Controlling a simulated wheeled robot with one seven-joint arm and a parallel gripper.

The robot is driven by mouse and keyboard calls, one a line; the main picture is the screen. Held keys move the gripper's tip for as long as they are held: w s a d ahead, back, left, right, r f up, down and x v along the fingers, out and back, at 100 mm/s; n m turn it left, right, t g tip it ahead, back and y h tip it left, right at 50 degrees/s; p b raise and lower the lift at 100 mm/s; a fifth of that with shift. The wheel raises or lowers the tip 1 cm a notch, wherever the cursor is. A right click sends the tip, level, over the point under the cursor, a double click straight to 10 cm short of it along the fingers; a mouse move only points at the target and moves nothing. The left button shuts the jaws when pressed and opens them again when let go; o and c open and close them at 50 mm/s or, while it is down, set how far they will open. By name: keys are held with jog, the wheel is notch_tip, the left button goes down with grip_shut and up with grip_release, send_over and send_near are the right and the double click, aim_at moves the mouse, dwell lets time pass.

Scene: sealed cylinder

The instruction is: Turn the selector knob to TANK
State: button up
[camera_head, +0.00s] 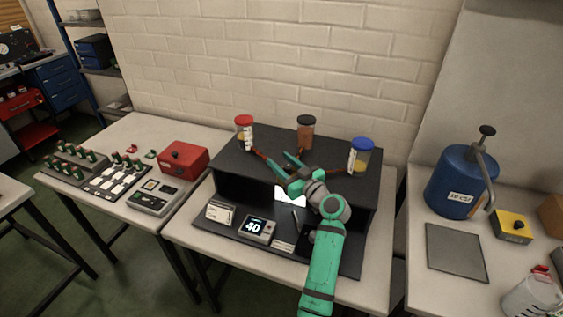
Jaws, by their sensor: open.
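I cannot clearly make out the selector knob or a TANK mark. The dark console (196,226) stands on the middle table, and my arm hides its right front part. On it are a small display (256,228) reading 40, a thin upright pin or lever (295,217) and pale labels (220,212) too small to read. My gripper (272,158) is open and empty, over the console's raised top, with its fingers pointing to the back left. The blue tank (457,187), with a pump handle and hose, stands on the right table, well away from my gripper.
A red box (184,159) and switch panels (105,180) sit left. A yellow box (512,226) and grey plate (456,252) lie right.

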aim_at(291, 169)
jog(key=v, duration=1)
jog(key=shift+s+d, duration=0.15)
jog(key=shift+d, duration=0.1)
